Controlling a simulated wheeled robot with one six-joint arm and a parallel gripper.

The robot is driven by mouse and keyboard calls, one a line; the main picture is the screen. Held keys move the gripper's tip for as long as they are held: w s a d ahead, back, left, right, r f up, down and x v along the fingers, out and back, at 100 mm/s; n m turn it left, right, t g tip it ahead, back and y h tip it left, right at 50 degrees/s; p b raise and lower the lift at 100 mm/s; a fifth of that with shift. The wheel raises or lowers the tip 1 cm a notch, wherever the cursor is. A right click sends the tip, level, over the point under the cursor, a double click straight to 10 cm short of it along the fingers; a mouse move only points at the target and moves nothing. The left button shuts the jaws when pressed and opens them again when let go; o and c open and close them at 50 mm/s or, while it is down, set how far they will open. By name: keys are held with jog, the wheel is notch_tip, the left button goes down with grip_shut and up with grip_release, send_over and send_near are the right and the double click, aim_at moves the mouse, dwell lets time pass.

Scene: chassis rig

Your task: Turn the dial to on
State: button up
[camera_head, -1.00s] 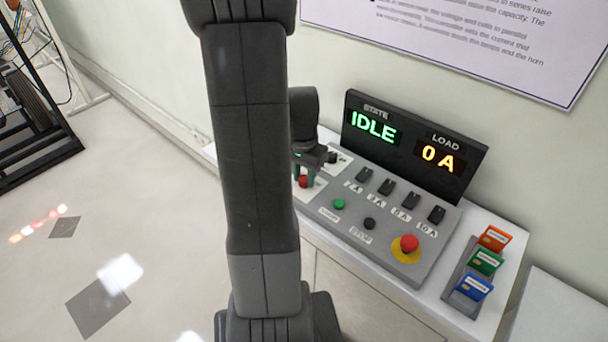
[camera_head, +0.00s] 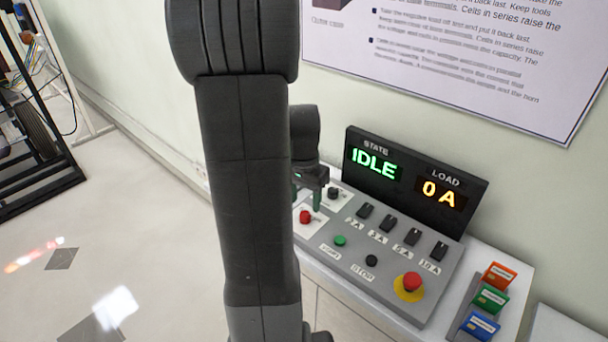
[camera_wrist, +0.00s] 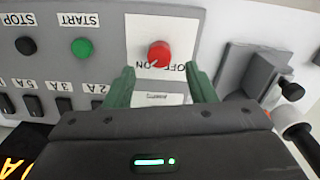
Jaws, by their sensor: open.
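The dial is a red round knob (camera_wrist: 158,53) on a white label plate (camera_wrist: 140,28) in the wrist view. A pale mark shows at its lower left edge. An OFF label shows at its lower right; I cannot surely tell the dial's setting. The dial also shows in the head view (camera_head: 305,217), at the console's left end. My gripper (camera_wrist: 159,72) is open, its green fingers spread on either side of the dial and a little short of it.
The display (camera_head: 410,180) reads IDLE and 0 A. The console holds several black switches (camera_head: 388,223), a green START button (camera_head: 340,240), a black STOP button (camera_head: 371,260) and a red emergency knob (camera_head: 412,281). Coloured cards (camera_head: 490,298) stand at right.

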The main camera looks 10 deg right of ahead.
aim_at(305, 214)
notch_tip(305, 214, up, 9)
jog(key=shift+r, duration=0.15)
jog(key=shift+a, duration=0.1)
dwell(0.4)
notch_tip(305, 214, down, 14)
jog(key=shift+s+r, duration=0.1)
dwell(0.4)
